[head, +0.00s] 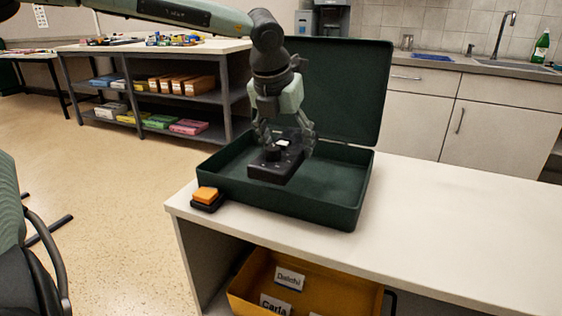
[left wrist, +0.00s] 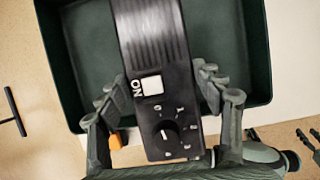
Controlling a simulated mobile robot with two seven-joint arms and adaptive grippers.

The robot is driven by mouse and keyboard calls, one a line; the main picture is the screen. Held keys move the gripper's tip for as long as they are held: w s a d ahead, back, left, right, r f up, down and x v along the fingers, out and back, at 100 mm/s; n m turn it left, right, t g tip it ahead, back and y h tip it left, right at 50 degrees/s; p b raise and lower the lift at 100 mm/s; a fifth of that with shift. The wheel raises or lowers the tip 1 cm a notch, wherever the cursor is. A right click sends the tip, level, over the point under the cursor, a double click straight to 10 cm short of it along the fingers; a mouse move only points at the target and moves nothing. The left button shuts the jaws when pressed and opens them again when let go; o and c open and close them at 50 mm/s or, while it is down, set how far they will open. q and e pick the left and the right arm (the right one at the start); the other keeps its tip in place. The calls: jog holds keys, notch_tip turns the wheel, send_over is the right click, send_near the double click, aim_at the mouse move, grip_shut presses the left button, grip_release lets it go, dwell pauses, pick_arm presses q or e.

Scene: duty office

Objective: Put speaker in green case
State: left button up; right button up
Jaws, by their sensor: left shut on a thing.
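The speaker is a black box-like device (head: 272,171) with a dial and a white button. My left gripper (head: 283,135) comes down from above and is shut on it, inside the open green case (head: 345,219). In the left wrist view the speaker (left wrist: 152,50) lies between the two fingers of the gripper (left wrist: 160,105), its dial and white button facing the camera. The case (left wrist: 243,45) shows around it. The case lid (head: 345,90) stands upright at the back. I cannot tell whether the speaker touches the case floor.
The case stands on a white counter (head: 450,215), free to the right. An orange block on a black base (head: 206,195) sits by the case's left corner. A yellow bin (head: 255,283) is below. A sink counter and a shelf with several boxes stand behind; a chair is at left.

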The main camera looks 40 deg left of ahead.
pick_arm(q)
jog(key=w+a+f, duration=0.2)
jog(key=a, duration=0.1)
jog(key=w+a+f+p, duration=0.1)
jog(key=w+a, duration=0.1)
jog(key=shift+a+f, duration=0.15)
jog(key=shift+f, duration=0.2)
notch_tip(320, 180, down, 4)
jog(key=shift+r+p, duration=0.1)
jog(key=shift+p, duration=0.2)
pick_arm(e)
jog(key=x, duration=0.4)
jog(key=shift+a, duration=0.25)
pick_arm(q)
jog(key=shift+f, duration=0.25)
pick_arm(e)
jog(key=shift+f, duration=0.1)
pick_arm(q)
jog(key=o, duration=1.7)
pick_arm(e)
jog(key=shift+a+r, duration=0.1)
jog(key=shift+r, duration=0.35)
